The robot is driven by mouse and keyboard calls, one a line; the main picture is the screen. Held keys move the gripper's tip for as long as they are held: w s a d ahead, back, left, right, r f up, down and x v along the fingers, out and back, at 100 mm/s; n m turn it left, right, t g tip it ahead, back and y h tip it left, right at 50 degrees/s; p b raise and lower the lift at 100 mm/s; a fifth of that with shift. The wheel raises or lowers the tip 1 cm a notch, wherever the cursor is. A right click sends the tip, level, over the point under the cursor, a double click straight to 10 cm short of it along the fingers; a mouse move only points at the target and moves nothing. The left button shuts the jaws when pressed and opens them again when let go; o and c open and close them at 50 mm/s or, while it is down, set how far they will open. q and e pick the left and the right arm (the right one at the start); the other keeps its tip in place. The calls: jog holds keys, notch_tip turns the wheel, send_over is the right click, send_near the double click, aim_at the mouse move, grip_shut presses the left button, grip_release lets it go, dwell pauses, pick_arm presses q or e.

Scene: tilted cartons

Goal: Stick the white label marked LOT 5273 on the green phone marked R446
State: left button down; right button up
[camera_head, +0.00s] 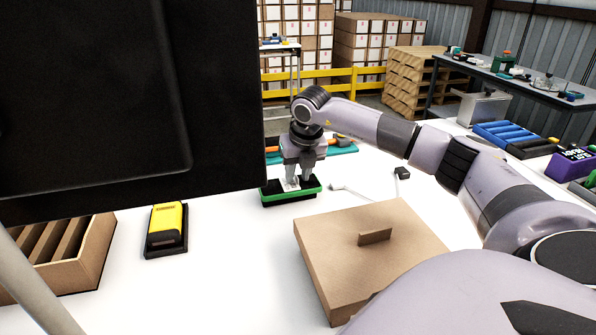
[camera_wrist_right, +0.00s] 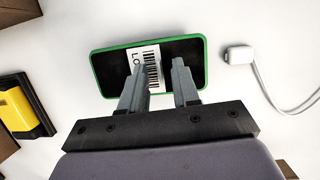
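The green phone (camera_head: 268,197) lies flat on the white table, its dark face up. It also shows in the wrist view (camera_wrist_right: 108,77); no R446 mark can be read. The white label (camera_wrist_right: 135,61) with a barcode lies over the middle of the dark face; only "LO" can be read. Whether it is fully flat on the phone I cannot tell. My right gripper (camera_head: 302,184) points down over the phone. In the wrist view its fingers (camera_wrist_right: 164,68) stand apart, the left one covering part of the label. My left gripper is not in view.
A large dark panel blocks the upper left. A yellow device (camera_head: 167,226) sits in a black holder beside a divided cardboard box (camera_head: 88,262). A lidded carton (camera_head: 345,262) stands in front. A white charger (camera_wrist_right: 239,55) with cable lies right of the phone.

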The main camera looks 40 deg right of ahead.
jog(key=w+d+p+v, duration=0.1)
jog(key=p+v, duration=0.4)
jog(key=v, duration=0.7)
jog(key=shift+w+a+r, duration=0.2)
jog(key=shift+a+r, duration=0.05)
jog(key=shift+r, duration=0.45)
